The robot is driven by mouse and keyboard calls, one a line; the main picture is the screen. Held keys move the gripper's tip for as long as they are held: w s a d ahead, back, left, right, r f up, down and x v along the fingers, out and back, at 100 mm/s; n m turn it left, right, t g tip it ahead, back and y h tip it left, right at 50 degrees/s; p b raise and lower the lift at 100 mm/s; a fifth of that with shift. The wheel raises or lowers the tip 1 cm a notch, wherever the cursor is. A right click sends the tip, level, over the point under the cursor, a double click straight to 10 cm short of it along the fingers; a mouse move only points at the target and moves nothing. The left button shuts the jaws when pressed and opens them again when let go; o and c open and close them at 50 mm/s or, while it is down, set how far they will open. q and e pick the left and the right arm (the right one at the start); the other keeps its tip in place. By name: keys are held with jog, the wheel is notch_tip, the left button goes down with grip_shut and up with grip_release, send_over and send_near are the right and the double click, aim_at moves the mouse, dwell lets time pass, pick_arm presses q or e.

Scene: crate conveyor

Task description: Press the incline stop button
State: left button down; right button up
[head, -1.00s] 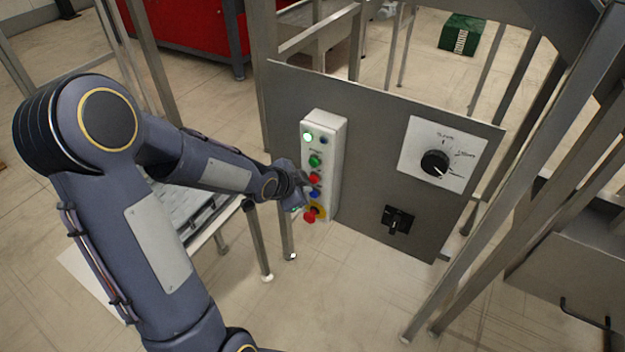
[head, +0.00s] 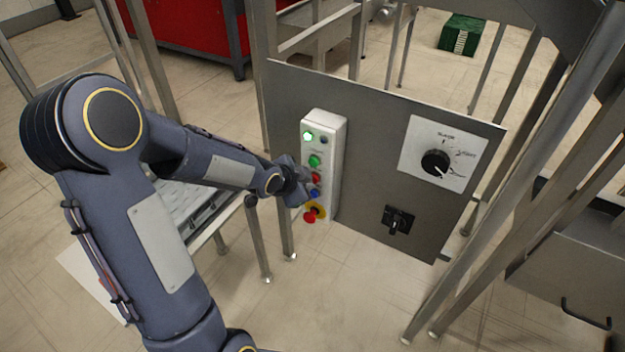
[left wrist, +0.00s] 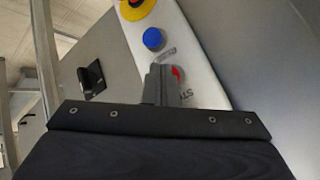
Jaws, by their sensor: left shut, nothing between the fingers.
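A white control box (head: 338,160) stands on a grey panel, with a column of buttons on its front. The red stop button (head: 316,177) sits mid-column, below a green button (head: 314,161) and above a blue button (head: 315,194). My left gripper (head: 306,176) is shut and empty, its tips right at the red button. In the left wrist view the shut fingers (left wrist: 158,84) cover part of the red button (left wrist: 177,73), beside partly hidden lettering. I cannot tell whether the tips touch it. My right gripper is not in view.
A red emergency knob on a yellow base (head: 310,215) is at the box's bottom. A lit green lamp (head: 308,136) is at its top. The grey panel (head: 375,140) also carries a rotary dial (head: 435,163) and a black switch (head: 398,220). Metal frame legs stand around.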

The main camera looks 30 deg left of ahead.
pick_arm(q)
jog(key=shift+w, duration=0.25)
dwell(0.3)
jog(key=shift+s, duration=0.85)
jog(key=s, duration=0.1)
jog(key=s+p, duration=0.1)
jog(key=s, duration=0.3)
jog(key=shift+a, duration=0.25)
dwell(0.6)
